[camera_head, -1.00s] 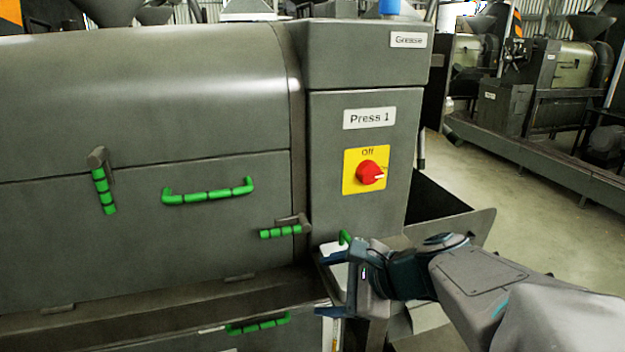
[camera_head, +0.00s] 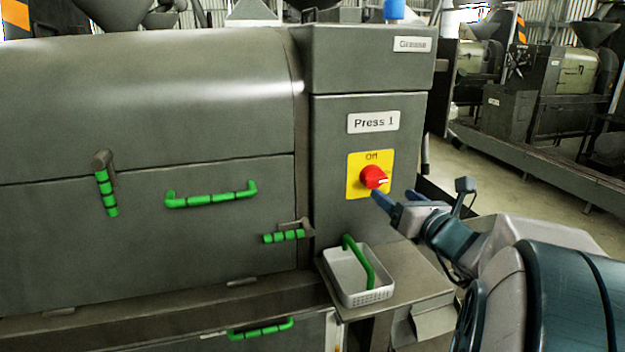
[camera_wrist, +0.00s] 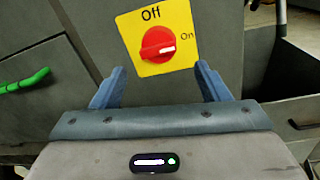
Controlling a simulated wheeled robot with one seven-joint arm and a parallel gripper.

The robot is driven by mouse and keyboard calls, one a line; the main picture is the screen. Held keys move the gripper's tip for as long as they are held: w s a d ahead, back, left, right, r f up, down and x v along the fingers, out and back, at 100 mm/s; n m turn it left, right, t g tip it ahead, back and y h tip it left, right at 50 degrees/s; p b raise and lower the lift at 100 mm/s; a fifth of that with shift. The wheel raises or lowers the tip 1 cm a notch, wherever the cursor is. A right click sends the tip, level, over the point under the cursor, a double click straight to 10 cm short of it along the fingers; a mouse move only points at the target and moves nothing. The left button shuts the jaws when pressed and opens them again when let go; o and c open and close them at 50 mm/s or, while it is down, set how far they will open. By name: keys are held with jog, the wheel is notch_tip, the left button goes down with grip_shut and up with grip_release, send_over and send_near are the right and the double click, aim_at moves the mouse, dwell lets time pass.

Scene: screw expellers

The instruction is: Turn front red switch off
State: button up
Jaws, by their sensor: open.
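The red rotary switch (camera_head: 373,177) sits on a yellow plate (camera_head: 355,161) on the front of the grey Press 1 cabinet. In the wrist view the red switch (camera_wrist: 158,45) has its white mark pointing right, towards the word On; Off is printed above it. My gripper (camera_head: 392,197) is just below and right of the switch in the head view. In the wrist view my gripper (camera_wrist: 160,78) is open, its blue fingers either side of the plate's lower part, with the switch ahead between them. The fingers look apart from the switch.
A white basket (camera_head: 352,290) with a green handle stands on a ledge below the switch. Green handles (camera_head: 210,194) and a green-gripped latch (camera_head: 284,236) are on the press to the left. Open floor and other machines lie at the right.

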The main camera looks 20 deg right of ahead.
aim_at(378, 183)
jog(key=w, duration=0.4)
jog(key=w+a, duration=0.1)
jog(key=w, duration=0.2)
jog(key=shift+p, duration=0.3)
jog(key=c, duration=0.9)
